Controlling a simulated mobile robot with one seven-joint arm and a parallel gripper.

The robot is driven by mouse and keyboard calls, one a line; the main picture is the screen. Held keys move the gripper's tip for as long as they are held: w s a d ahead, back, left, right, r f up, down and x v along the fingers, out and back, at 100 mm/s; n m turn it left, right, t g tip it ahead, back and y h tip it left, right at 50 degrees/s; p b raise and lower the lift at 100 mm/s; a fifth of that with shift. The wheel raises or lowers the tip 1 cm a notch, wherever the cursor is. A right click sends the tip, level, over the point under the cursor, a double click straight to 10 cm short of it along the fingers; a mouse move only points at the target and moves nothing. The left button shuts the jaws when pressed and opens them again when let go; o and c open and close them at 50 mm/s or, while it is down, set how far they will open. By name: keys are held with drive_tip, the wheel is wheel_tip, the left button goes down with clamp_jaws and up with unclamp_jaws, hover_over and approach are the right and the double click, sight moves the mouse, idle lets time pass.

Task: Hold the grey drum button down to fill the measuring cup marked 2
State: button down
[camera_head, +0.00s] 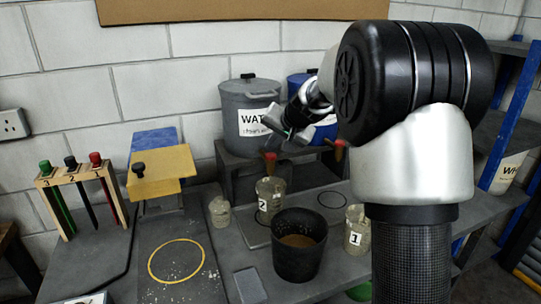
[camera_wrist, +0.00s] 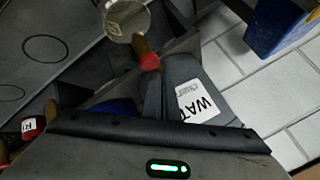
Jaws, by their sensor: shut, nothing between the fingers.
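The grey drum (camera_head: 247,115), with a white label starting "WAT", stands on a raised shelf at the back. A tap with a red and brown tip (camera_head: 270,158) points down in front of it. The measuring cup marked 2 (camera_head: 268,203) stands upright below this tap; a cup also shows below the tap in the wrist view (camera_wrist: 125,20). My gripper (camera_head: 290,136) is shut and empty, in front of the drum's lower right, just above and right of the tap.
A blue drum (camera_head: 305,90) with its own tap (camera_head: 339,150) stands to the right. A black bucket (camera_head: 299,262) with brown contents and a cup marked 1 (camera_head: 357,235) stand in front. A small cup (camera_head: 220,212) is left of cup 2. A marker rack (camera_head: 80,196) stands far left.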

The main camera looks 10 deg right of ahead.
sight(272, 157)
drive_tip(key=shift+f, duration=0.15)
idle(0.4)
drive_tip(key=shift+f+b, duration=0.3)
drive_tip(key=shift+b, duration=0.25)
drive_tip(key=shift+f+b, duration=0.5)
idle(2.3)
drive_tip(key=shift+r, duration=0.1)
idle(0.8)
drive_tip(key=shift+r+p, duration=0.6)
drive_tip(key=shift+r, duration=0.25)
drive_tip(key=shift+r+p, duration=1.85)
drive_tip(key=shift+r, duration=0.7)
